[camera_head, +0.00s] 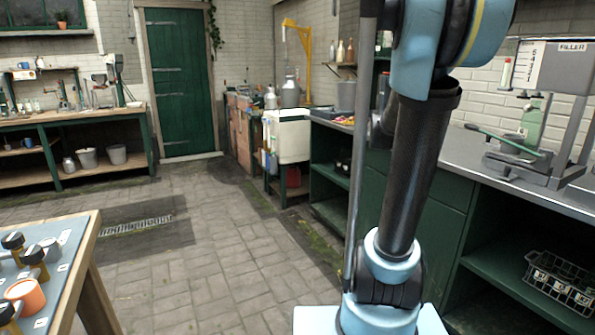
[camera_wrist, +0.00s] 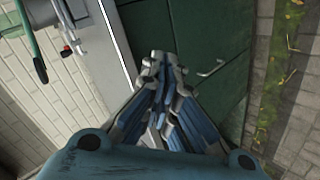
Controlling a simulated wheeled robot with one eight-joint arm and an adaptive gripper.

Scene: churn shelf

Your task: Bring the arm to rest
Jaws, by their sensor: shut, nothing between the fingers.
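My gripper (camera_wrist: 162,58) shows in the wrist view with its fingers together and nothing between them. It points toward a dark green cabinet front (camera_wrist: 200,40) and hangs clear of it as far as I can tell. In the head view my arm rises from its light blue base in the right half and runs up out of the top of the picture. The gripper itself is out of the head view.
A grey counter (camera_head: 470,150) with a filler stand (camera_head: 560,110) runs along the right. A wire crate (camera_head: 560,282) sits on its low shelf. A table (camera_head: 70,240) with an orange cup (camera_head: 26,297) stands at the left front. The paved floor (camera_head: 220,250) between is clear.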

